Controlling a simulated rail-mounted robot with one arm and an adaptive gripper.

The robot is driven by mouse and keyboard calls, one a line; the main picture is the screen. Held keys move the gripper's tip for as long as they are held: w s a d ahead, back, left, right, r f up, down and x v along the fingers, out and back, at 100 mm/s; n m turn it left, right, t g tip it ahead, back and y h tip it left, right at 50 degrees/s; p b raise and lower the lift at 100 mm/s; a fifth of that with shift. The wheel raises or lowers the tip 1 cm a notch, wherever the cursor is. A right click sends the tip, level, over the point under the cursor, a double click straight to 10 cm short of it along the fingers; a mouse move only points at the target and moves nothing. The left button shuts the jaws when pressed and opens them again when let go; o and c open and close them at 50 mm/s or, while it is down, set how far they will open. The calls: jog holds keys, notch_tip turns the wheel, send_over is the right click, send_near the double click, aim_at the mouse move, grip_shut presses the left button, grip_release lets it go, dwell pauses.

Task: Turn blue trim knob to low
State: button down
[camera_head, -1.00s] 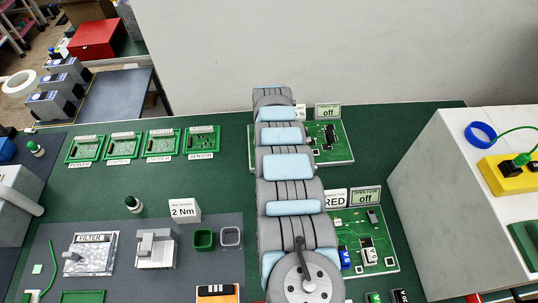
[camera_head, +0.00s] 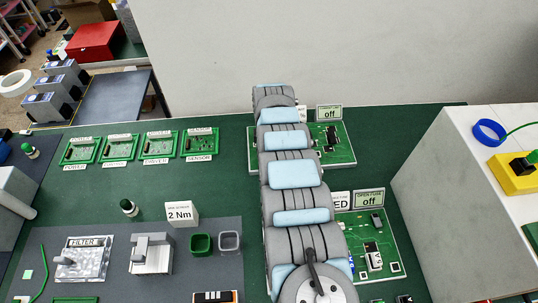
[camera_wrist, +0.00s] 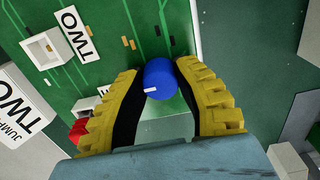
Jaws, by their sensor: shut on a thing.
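The blue trim knob (camera_wrist: 160,73) stands on a green circuit board (camera_wrist: 110,25) in the wrist view. It is round, with a short white mark on its near side. My gripper (camera_wrist: 158,78) has its yellow ribbed fingers on both sides of the knob, shut on it. In the head view my own arm hides the gripper and the knob. I cannot read a low marking by the knob.
A white block (camera_wrist: 47,49) by a "TWO" label and a red part (camera_wrist: 78,130) sit left of the fingers. In the head view, a "FILTER" unit (camera_head: 80,258) and green boards (camera_head: 200,143) lie left. A large white box (camera_head: 450,190) stands right of my arm.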

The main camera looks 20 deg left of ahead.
dwell(0.3)
jog(key=c, duration=0.7)
grip_release()
jog(key=shift+d, duration=0.1)
notch_tip(320, 180, up, 12)
